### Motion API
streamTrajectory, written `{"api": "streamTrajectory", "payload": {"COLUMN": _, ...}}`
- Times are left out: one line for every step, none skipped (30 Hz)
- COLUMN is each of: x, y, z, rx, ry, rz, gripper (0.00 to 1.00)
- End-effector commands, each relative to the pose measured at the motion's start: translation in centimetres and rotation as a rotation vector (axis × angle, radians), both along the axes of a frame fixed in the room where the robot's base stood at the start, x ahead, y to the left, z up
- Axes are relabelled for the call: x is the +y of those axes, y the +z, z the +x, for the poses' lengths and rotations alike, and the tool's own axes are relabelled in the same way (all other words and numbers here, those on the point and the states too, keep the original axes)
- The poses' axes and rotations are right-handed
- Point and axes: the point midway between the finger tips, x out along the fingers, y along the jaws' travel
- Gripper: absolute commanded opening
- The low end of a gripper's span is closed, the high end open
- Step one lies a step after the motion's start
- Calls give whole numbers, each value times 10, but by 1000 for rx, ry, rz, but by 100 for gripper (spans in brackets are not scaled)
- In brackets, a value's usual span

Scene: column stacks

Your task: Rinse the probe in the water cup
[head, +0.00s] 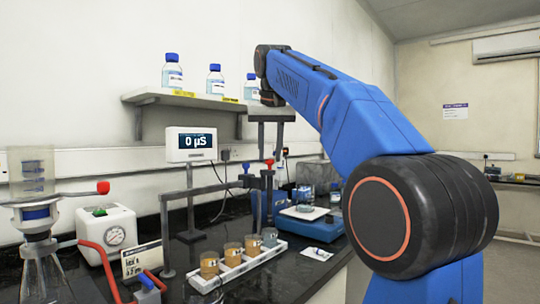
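My gripper (270,148) points straight down at the middle of the bench. Its two grey fingers are apart, with a gap between them. Just below the gap is a red-topped upright piece (269,163), which may be the top of the probe; its lower part is hard to make out against dark and blue items. A white tray (240,270) holds a row of small cups. The nearer cups (209,266) hold amber liquid. The farthest cup (270,238) looks grey and clear, and may be the water cup.
A meter (191,143) reading 0 µS stands on a post, with a cable. A vacuum pump (106,227) and filter flask (40,265) stand at left. A shelf (190,98) with bottles hangs behind my gripper.

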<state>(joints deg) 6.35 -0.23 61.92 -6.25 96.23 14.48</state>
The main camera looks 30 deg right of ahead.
Motion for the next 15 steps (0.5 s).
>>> {"api": "streamTrajectory", "payload": {"x": 0, "y": 0, "z": -1, "rx": 0, "ry": 0, "rz": 0, "gripper": 29}}
{"api": "streamTrajectory", "payload": {"x": 0, "y": 0, "z": 0, "rx": 1, "ry": 0, "rz": 0, "gripper": 29}}
{"api": "streamTrajectory", "payload": {"x": 0, "y": 0, "z": 0, "rx": 2, "ry": 0, "rz": 1, "gripper": 29}}
{"api": "streamTrajectory", "payload": {"x": 0, "y": -1, "z": 0, "rx": 2, "ry": 0, "rz": 1, "gripper": 29}}
{"api": "streamTrajectory", "payload": {"x": 0, "y": -1, "z": 0, "rx": 3, "ry": 0, "rz": 1, "gripper": 29}}
{"api": "streamTrajectory", "payload": {"x": 0, "y": -1, "z": 0, "rx": 3, "ry": 0, "rz": 0, "gripper": 29}}
{"api": "streamTrajectory", "payload": {"x": 0, "y": -1, "z": 0, "rx": 4, "ry": 0, "rz": 1, "gripper": 29}}
{"api": "streamTrajectory", "payload": {"x": 0, "y": -1, "z": 0, "rx": 4, "ry": 0, "rz": 1, "gripper": 29}}
{"api": "streamTrajectory", "payload": {"x": 0, "y": 0, "z": -1, "rx": 3, "ry": 0, "rz": 0, "gripper": 29}}
{"api": "streamTrajectory", "payload": {"x": 1, "y": 2, "z": -1, "rx": 3, "ry": 0, "rz": 1, "gripper": 29}}
{"api": "streamTrajectory", "payload": {"x": 1, "y": 3, "z": -1, "rx": 3, "ry": 0, "rz": 1, "gripper": 29}}
{"api": "streamTrajectory", "payload": {"x": 1, "y": 7, "z": -3, "rx": 3, "ry": 0, "rz": 1, "gripper": 29}}
{"api": "streamTrajectory", "payload": {"x": 2, "y": 9, "z": -4, "rx": 4, "ry": 1, "rz": 0, "gripper": 29}}
{"api": "streamTrajectory", "payload": {"x": 2, "y": 13, "z": -5, "rx": 3, "ry": 0, "rz": 1, "gripper": 29}}
{"api": "streamTrajectory", "payload": {"x": 3, "y": 19, "z": -7, "rx": 2, "ry": 0, "rz": 1, "gripper": 29}}
